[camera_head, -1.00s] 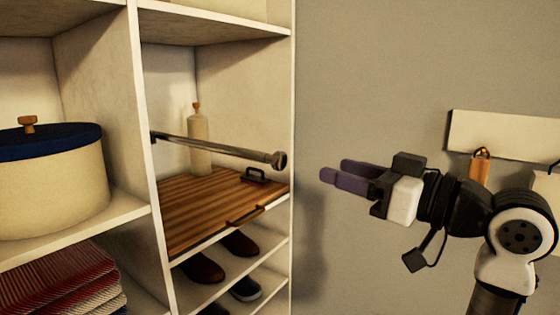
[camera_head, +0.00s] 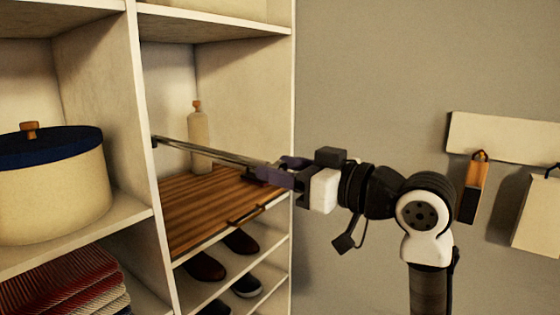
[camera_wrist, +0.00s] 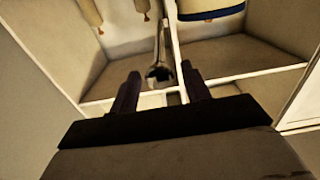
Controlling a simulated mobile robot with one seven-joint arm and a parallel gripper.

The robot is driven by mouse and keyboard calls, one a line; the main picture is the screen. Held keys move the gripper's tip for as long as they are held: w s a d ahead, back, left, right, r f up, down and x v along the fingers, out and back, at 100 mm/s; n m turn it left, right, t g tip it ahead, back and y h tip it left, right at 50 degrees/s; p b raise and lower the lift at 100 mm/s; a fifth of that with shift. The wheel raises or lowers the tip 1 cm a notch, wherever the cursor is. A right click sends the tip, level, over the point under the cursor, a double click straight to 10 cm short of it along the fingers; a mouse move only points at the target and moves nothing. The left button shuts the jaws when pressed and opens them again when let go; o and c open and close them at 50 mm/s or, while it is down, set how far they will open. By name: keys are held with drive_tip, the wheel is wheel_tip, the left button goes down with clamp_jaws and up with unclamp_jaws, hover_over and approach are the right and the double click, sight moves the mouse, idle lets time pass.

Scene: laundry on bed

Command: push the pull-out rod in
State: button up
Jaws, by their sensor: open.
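The metal pull-out rod (camera_head: 215,154) sticks out from the left wall of the middle compartment, above a striped wooden board. Its outer end is hidden behind my gripper in the head view. In the wrist view the rod's round end (camera_wrist: 159,73) shows between and slightly beyond my fingers. My gripper (camera_head: 275,172) is open, its two dark fingers on either side of the rod's end. I cannot tell whether a finger touches the rod.
The wooden board (camera_head: 200,210) lies under the rod, with a bottle (camera_head: 198,140) behind it. Shoes (camera_head: 240,241) stand on shelves below. A round box with a blue lid (camera_head: 50,180) is at left.

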sight(180, 143)
drive_tip(key=shift+w+a, duration=0.25)
drive_tip(key=shift+a, duration=0.1)
clamp_jaws()
drive_tip(key=shift+a, duration=0.1)
drive_tip(key=p+x, duration=0.2)
drive_tip(key=x, duration=2.4)
drive_tip(key=shift+p, duration=0.35)
unclamp_jaws()
